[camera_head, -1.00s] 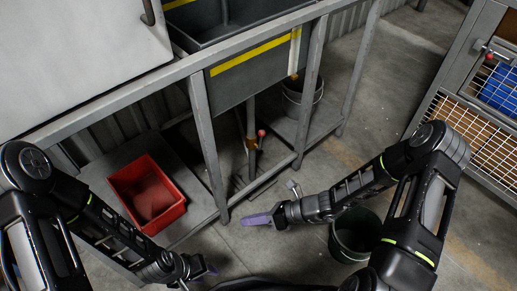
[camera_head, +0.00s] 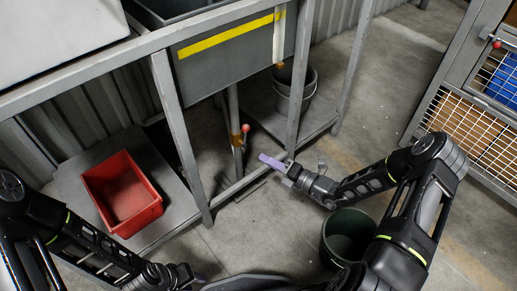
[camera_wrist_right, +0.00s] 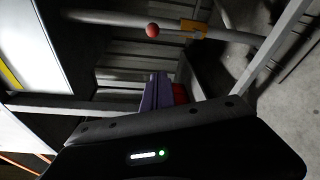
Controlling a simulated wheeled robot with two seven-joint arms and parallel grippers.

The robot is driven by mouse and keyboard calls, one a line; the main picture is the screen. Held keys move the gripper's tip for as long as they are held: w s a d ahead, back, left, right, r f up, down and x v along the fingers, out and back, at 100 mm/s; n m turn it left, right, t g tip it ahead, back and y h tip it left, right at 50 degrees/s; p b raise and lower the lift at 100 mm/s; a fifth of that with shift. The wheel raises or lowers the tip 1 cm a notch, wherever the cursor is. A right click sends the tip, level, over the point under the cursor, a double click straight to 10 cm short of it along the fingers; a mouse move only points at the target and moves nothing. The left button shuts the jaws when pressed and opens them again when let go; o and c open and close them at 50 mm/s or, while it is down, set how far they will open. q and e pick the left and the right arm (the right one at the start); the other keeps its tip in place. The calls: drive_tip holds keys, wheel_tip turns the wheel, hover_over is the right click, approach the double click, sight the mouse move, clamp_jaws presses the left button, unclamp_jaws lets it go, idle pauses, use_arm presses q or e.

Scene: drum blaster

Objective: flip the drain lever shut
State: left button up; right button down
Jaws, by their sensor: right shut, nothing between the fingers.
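The drain lever's red ball knob (camera_head: 245,128) is beside the vertical drain pipe under the grey sink, close to an orange valve body (camera_head: 237,141). In the right wrist view the knob (camera_wrist_right: 153,30) is near the top, left of the orange valve (camera_wrist_right: 194,29); the lever looks roughly in line with the pipe. My right gripper (camera_head: 268,160), with purple fingers, is shut and empty, a little right of and below the knob in the head view, apart from it. My left gripper (camera_head: 198,277) is low at the bottom edge, away from the lever; its fingers are too small to read.
A red bin (camera_head: 122,196) stands on the lower shelf at left. A table leg (camera_head: 181,140) and another leg (camera_head: 299,80) flank the pipe. A grey bucket (camera_head: 296,88) stands behind; a dark bucket (camera_head: 347,238) is on the floor by my right arm.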

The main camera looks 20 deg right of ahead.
drive_tip(key=w+a+b, duration=0.3)
drive_tip(key=w+b, duration=0.2)
drive_tip(key=w, duration=0.5)
drive_tip(key=shift+w+r, duration=0.2)
drive_tip(key=shift+w, duration=0.15)
drive_tip(key=shift+d, duration=0.1)
